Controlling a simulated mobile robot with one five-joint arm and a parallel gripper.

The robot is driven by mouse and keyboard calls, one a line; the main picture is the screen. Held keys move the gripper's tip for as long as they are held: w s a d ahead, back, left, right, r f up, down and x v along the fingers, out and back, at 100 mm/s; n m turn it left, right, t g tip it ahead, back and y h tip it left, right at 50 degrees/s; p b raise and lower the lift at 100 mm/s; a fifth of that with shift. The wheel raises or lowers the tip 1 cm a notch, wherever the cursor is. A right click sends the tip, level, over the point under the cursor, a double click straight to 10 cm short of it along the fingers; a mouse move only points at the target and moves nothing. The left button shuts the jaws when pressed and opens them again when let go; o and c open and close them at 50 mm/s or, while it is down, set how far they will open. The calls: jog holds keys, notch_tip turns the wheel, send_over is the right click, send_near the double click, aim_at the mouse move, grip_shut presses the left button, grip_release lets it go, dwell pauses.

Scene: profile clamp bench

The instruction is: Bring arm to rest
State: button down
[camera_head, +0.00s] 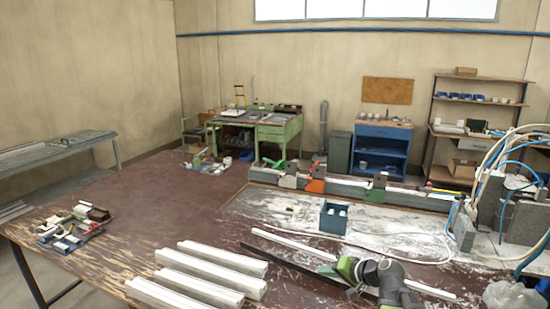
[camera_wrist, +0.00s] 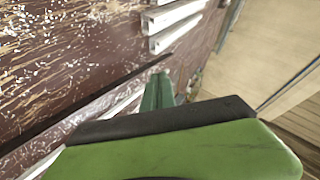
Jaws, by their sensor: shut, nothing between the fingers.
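My arm shows at the lower right of the head view, green and black, over the front part of the brown worn bench (camera_head: 150,205). My gripper (camera_wrist: 160,82) shows in the wrist view as green fingers close together, shut and empty. The fingers are above the bench, near a long white profile (camera_wrist: 105,105) and a dark strip (camera_wrist: 80,112). The wrist view does not clearly show how high the fingers are.
Several white profiles (camera_head: 200,275) lie on the bench left of my arm. A blue box (camera_head: 333,217) with white pieces stands behind it. Grey blocks and hoses (camera_head: 500,200) are at the right. Small parts (camera_head: 72,227) lie at the left edge. The middle left bench is clear.

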jog(key=s+a+f+n+g+h+b, duration=0.2)
jog(key=s+a+f+n+g, duration=0.25)
jog(key=s+a+f, duration=0.45)
jog(key=s+d+f+g+h, duration=0.4)
jog(key=s+d+h, duration=0.1)
jog(key=d, duration=0.2)
jog(key=shift+d+m, duration=0.2)
jog(key=shift+m, duration=0.15)
